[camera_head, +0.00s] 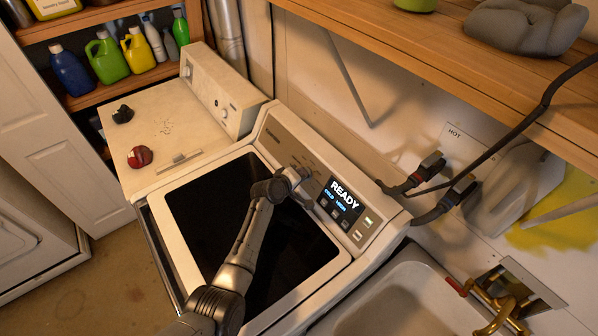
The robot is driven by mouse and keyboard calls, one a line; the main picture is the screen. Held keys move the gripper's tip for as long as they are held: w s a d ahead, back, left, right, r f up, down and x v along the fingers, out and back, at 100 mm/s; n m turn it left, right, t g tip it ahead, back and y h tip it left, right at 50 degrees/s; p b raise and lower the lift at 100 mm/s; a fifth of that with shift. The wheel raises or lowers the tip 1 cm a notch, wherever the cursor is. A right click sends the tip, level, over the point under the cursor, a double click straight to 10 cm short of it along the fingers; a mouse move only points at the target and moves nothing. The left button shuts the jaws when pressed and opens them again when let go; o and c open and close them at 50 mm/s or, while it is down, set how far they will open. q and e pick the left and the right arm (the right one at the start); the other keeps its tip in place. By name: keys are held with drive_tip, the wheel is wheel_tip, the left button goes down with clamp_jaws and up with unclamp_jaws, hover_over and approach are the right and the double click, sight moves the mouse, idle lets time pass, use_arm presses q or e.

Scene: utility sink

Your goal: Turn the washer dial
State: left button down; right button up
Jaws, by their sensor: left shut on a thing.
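The washer (254,163) stands in the middle of the head view, with a dark glass lid and a slanted control panel (281,140) at its back. The panel's display (341,199) reads READY, with smaller blue words below that look like COLD and HIGH. My left gripper (302,174) is at the panel, just left of the display. It is shut on the washer dial, which it mostly hides, so I cannot tell the dial's setting. My left arm crosses over the dark lid from the bottom. My right gripper is not in view.
A second machine (160,122) adjoins on the left, with a red object (140,156) and a dark object (123,114) on top. A sink (398,300) with a brass faucet (503,303) is at lower right. A wooden shelf (440,62) overhangs the back. Hoses (436,212) run behind the washer.

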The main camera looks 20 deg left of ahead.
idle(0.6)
use_arm(q)
drive_tip(key=c, duration=1.1)
unclamp_jaws()
drive_tip(key=v, duration=1.3)
drive_tip(key=shift+s+r, duration=0.25)
drive_tip(key=shift+s, duration=0.1)
